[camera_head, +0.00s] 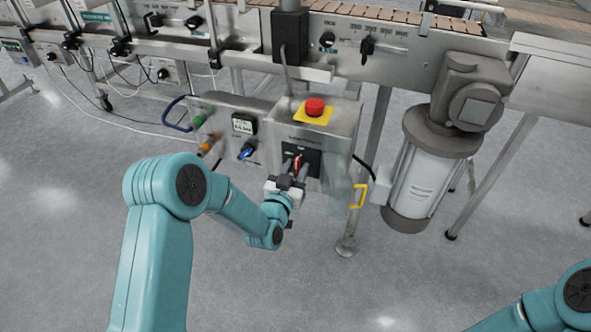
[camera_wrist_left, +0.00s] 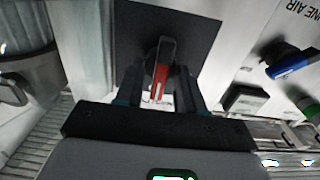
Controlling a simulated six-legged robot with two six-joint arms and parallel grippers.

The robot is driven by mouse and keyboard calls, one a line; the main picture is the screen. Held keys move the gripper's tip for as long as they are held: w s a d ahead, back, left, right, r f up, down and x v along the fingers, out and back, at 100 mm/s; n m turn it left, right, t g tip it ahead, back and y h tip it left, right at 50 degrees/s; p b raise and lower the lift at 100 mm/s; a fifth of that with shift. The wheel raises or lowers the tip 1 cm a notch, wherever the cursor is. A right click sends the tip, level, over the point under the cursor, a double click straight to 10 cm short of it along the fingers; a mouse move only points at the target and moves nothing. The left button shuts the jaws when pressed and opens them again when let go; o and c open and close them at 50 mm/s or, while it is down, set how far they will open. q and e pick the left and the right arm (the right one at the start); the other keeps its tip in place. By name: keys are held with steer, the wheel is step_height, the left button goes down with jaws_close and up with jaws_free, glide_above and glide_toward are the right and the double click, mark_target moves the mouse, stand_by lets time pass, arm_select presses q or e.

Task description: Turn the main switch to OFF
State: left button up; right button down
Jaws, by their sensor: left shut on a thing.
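The main switch is a red handle (camera_head: 297,163) on a black square plate (camera_head: 312,157) on the front of a steel control box. My left gripper (camera_head: 294,172) reaches it from below and is shut on the handle. In the left wrist view the red handle (camera_wrist_left: 163,70) stands between the two dark fingers (camera_wrist_left: 161,88), lengthwise up and down the picture, on its black plate (camera_wrist_left: 200,35). The handle's grey edge shows too. Lettering below it is partly hidden by the gripper. My right gripper is out of view; only part of that arm shows at bottom right.
A red emergency button (camera_head: 315,106) on a yellow plate tops the box (camera_head: 345,125). A blue valve handle (camera_head: 246,150) and a small display (camera_head: 243,124) sit to the left. A yellow handle (camera_head: 359,196) and motor (camera_head: 424,180) stand to the right.

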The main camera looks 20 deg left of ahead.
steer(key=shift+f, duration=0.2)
arm_select(q)
steer(key=shift+f+n+b, duration=0.15)
steer(key=shift+n+b, duration=0.5)
steer(key=shift+n, duration=0.05)
steer(key=n+b, duration=0.3)
steer(key=n, duration=0.1)
steer(key=shift+a+f+b, duration=0.1)
steer(key=shift+a+b, duration=0.05)
steer(key=shift+b, duration=0.2)
steer(key=n+b, duration=0.1)
steer(key=n, duration=0.1)
steer(key=shift+n, duration=0.4)
steer(key=n, duration=0.9)
steer(key=shift+a+n+b, duration=0.1)
steer(key=shift+n+b, duration=0.2)
steer(key=shift+b, duration=0.05)
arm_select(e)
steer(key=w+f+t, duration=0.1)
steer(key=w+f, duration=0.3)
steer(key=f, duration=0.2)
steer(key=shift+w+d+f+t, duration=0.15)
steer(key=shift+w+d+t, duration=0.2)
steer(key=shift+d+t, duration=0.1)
